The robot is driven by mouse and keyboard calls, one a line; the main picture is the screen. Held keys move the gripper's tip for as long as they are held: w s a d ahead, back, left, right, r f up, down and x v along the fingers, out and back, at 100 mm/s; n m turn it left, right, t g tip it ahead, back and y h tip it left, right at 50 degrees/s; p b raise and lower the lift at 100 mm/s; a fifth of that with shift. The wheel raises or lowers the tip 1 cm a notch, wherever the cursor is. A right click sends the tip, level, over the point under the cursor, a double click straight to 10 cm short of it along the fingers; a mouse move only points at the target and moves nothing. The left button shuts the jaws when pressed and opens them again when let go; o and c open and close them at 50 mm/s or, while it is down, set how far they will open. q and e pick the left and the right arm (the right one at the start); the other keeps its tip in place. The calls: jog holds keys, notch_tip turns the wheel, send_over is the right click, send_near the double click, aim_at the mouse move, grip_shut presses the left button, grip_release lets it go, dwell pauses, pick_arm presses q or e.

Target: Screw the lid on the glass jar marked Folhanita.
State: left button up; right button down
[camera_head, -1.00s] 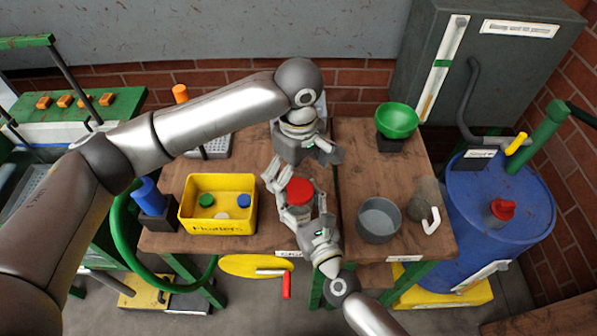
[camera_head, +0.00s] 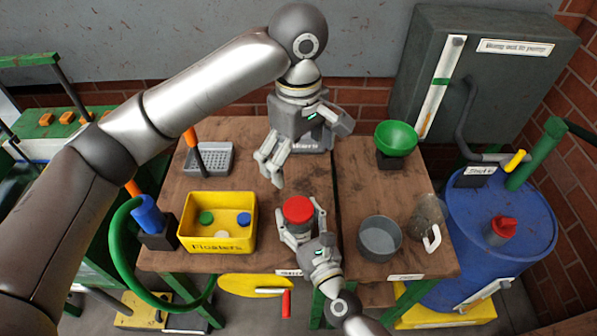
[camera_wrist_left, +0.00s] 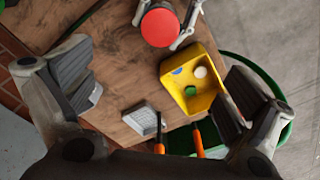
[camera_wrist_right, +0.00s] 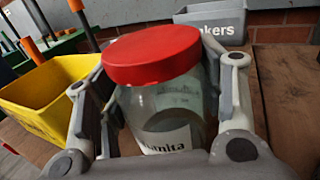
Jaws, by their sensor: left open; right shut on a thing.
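The glass jar (camera_wrist_right: 165,110) stands upright, with a white label of which only the end, like "nita", shows in the right wrist view. The red lid (camera_head: 298,209) sits on the jar's mouth and covers it; it also shows in the right wrist view (camera_wrist_right: 152,55). I cannot tell how tight it is. My right gripper (camera_head: 302,228) is shut around the jar's glass body below the lid, from the front. My left gripper (camera_head: 308,155) is open and empty, above and behind the jar, clear of the lid. In the left wrist view its fingers are wide apart.
A grey tray (camera_head: 219,160) and a grey bin (camera_wrist_right: 213,20) are behind. A metal pot (camera_head: 379,247), a clear jug (camera_head: 427,215) and a green bowl (camera_head: 397,137) are to the right.

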dwell(0.3)
jog(key=shift+c, duration=1.5)
grip_release()
jog(key=shift+s, duration=0.1)
jog(key=v, duration=1.1)
jog(key=shift+s+d, duration=0.2)
jog(key=shift+s, duration=0.15)
